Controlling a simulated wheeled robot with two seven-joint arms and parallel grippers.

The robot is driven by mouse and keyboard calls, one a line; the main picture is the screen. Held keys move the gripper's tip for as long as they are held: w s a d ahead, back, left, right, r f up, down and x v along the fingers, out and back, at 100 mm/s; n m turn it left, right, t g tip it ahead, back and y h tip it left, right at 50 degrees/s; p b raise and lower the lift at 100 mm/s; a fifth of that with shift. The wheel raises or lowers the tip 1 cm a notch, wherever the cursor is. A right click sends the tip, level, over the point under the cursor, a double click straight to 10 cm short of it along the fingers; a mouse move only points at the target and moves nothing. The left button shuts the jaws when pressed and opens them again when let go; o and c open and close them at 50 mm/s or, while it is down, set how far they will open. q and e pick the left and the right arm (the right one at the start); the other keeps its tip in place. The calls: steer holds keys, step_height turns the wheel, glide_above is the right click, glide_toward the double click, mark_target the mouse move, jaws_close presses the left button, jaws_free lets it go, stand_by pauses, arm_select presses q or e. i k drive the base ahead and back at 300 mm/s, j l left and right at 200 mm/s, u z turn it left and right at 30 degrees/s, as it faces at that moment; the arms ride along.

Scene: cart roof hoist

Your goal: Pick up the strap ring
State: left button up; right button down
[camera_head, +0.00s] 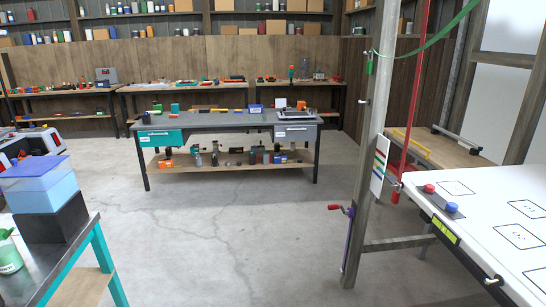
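I cannot clearly make out a strap ring; it may be too small or out of view. A green strap (430,42) runs from the upper right to a grey post (367,140), where a small green fitting (370,65) hangs. A red strap (414,90) runs down to a red fitting (396,192) beside the white table top at the right. A crank with a red grip (335,207) sticks out from the post, and a purple strip (348,240) lies along the post's lower part. Neither of my grippers shows.
The white-topped table (490,215) at the right carries a red and a blue knob. A grey workbench (230,122) with drawers stands ahead. A metal table (30,262) at the lower left holds a blue box (40,185). The concrete floor between them is clear.

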mark_target(370, 63)
steer(key=i+z, duration=0.1)
steer(key=i, duration=0.4)
steer(key=i+j, duration=0.1)
steer(key=i, duration=0.45)
steer(key=i+z, duration=0.15)
steer(key=i, duration=0.35)
steer(key=i+j+z, duration=0.1)
steer(key=i, duration=0.4)
steer(key=j, duration=0.1)
